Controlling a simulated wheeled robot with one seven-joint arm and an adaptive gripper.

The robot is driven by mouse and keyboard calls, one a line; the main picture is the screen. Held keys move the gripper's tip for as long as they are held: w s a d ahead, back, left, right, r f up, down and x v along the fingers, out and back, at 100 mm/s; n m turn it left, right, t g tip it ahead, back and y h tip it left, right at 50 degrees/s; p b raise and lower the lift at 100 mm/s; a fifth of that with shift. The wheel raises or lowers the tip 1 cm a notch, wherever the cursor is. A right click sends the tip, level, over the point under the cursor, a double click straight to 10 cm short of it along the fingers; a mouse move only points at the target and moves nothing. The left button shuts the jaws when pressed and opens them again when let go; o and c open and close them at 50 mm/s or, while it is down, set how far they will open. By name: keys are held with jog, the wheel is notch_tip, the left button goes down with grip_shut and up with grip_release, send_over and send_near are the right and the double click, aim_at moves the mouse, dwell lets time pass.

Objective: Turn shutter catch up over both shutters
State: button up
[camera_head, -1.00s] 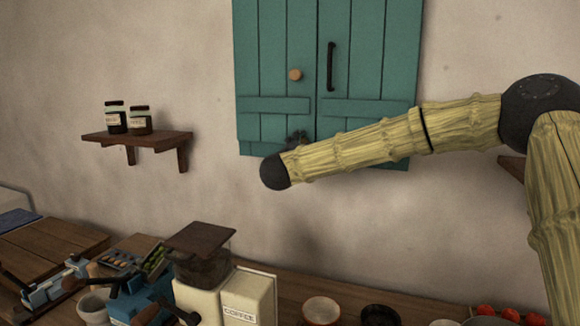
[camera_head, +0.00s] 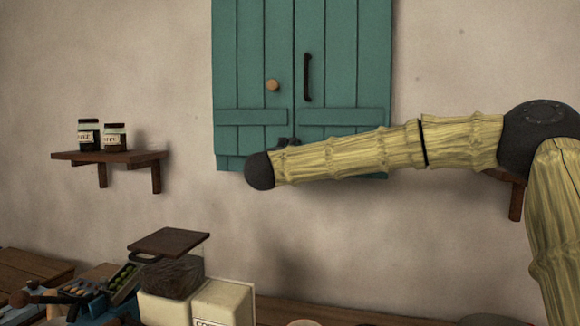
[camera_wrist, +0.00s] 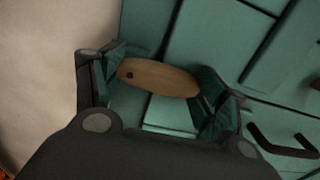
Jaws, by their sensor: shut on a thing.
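The catch (camera_wrist: 165,78) is a brown wooden oval with a dark spot near its left end. It lies between the two fingers of my gripper (camera_wrist: 158,84) in the wrist view, and the gripper is shut on it. In the wrist view the catch slants slightly down to the right, in front of the teal boards. In the head view the left shutter (camera_head: 240,60) and right shutter (camera_head: 345,60) stand flush side by side. My forearm crosses their lower edge and hides the catch; only a dark bit of my gripper (camera_head: 289,141) shows above it.
The left shutter has a round wooden knob (camera_head: 272,85), the right one a black handle (camera_head: 307,77). A wall shelf (camera_head: 110,157) with two jars is at left. A coffee grinder (camera_head: 172,275) stands on the counter below.

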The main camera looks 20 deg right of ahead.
jog(key=shift+f, duration=0.25)
jog(key=o, duration=1.3)
jog(key=shift+s+d, duration=0.1)
jog(key=shift+c, duration=0.2)
jog(key=shift+o, duration=0.9)
jog(key=shift+r, duration=0.1)
jog(key=shift+r, duration=0.1)
jog(key=v, duration=1.2)
